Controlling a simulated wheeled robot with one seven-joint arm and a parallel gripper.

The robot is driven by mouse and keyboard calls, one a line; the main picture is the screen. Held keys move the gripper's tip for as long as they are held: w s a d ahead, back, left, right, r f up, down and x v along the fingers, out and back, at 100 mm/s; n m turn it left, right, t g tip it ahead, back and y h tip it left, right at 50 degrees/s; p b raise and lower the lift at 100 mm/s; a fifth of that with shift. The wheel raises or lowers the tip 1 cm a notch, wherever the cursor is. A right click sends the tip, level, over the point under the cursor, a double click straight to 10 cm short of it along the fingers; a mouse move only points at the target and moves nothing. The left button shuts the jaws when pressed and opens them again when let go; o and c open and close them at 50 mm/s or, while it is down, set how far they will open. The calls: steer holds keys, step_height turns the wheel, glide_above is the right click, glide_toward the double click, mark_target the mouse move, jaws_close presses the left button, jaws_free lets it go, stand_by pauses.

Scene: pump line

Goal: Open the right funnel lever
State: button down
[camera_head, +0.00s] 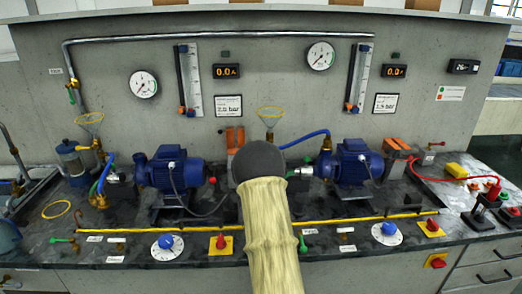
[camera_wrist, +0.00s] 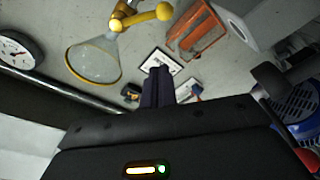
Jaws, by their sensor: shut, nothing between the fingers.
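The right funnel (camera_head: 269,112) stands in the middle of the bench in the head view, its lower part hidden behind my arm. In the wrist view the same funnel (camera_wrist: 95,60) appears upside down, a clear cone with a yellow rim. A brass-yellow valve with a ball-ended yellow lever (camera_wrist: 150,14) joins its narrow end at the top of that view. My gripper (camera_wrist: 160,73) is shut and empty in the wrist view, apart from the funnel and lever in the picture. My arm hides the gripper and the lever in the head view.
An orange bracket (camera_wrist: 197,32) is near the lever; orange blocks (camera_head: 235,137) show left of the funnel. Blue pumps stand left (camera_head: 171,170) and right (camera_head: 350,165). A blue hose (camera_head: 305,138) runs beside the funnel. A yellow bar (camera_head: 340,217) crosses the bench front. A left funnel (camera_head: 90,118) stands farther left.

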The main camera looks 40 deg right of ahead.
steer(key=w+d+f, duration=0.2)
steer(key=w+d, duration=0.1)
steer(key=d, duration=0.2)
steer(key=shift+p, duration=0.4)
steer(key=shift+s+d+f+n+b, duration=0.2)
steer(key=shift+f+n+b, duration=0.1)
steer(key=shift+n+b, duration=0.7)
stand_by(0.3)
steer(key=shift+s+d+f+n+g+y+b, duration=0.15)
steer(key=shift+d+f+n+b, duration=0.1)
steer(key=shift+n+b, duration=0.7)
steer(key=shift+s+d+f+n+g+y+b, duration=0.1)
steer(key=shift+d+f+n+y+b, duration=0.1)
steer(key=shift+n+b, duration=0.8)
steer(key=shift+s+d+f+n+g+y+b, duration=0.15)
steer(key=shift+d+n+b, duration=0.1)
steer(key=shift+n+b, duration=0.7)
